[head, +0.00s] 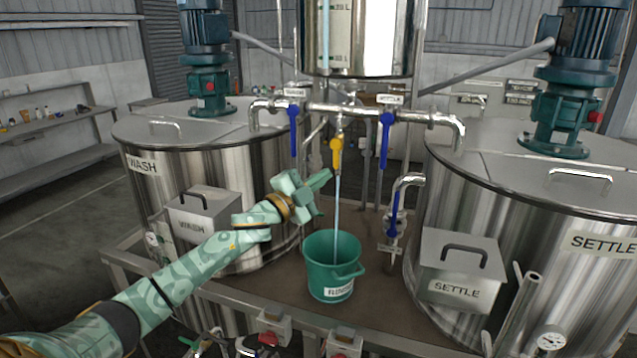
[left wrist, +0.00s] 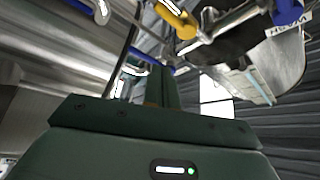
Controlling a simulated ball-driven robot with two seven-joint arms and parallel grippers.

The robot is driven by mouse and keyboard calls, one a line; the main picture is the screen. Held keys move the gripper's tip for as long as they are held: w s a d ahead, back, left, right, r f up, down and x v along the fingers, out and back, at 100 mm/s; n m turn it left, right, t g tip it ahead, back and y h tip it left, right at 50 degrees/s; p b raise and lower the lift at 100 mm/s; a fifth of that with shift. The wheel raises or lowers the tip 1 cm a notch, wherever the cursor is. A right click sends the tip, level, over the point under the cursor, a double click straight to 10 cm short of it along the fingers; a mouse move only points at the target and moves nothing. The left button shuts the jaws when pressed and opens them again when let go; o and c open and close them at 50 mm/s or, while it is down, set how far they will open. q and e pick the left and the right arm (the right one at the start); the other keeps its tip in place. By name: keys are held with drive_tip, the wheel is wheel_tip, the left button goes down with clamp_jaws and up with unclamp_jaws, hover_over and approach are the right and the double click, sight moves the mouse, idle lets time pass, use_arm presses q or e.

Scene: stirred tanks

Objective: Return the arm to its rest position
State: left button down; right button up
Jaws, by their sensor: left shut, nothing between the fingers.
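My left arm reaches in from the lower left in the head view. Its green gripper (head: 326,178) is shut and empty, just below and left of a yellow valve handle (head: 336,154). In the left wrist view the shut fingers (left wrist: 163,80) point up, and the yellow handle (left wrist: 178,18) shows beyond their tips with a gap in the picture. A thin stream of liquid (head: 337,205) runs down from the yellow-handled valve into a green bucket (head: 320,268) on the brown platform. My right gripper is not in view.
A steel wash tank (head: 142,167) stands left and a settle tank (head: 603,243) right. Pipes with blue handles (head: 386,140) cross above the platform (head: 262,283). Lidded boxes (head: 203,213) sit on both tank fronts. A shelf (head: 50,124) is at far left, beyond open floor.

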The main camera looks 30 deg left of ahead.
use_arm(q)
drive_tip(key=shift+s, duration=0.3)
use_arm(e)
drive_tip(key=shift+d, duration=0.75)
use_arm(q)
drive_tip(key=shift+d, duration=0.15)
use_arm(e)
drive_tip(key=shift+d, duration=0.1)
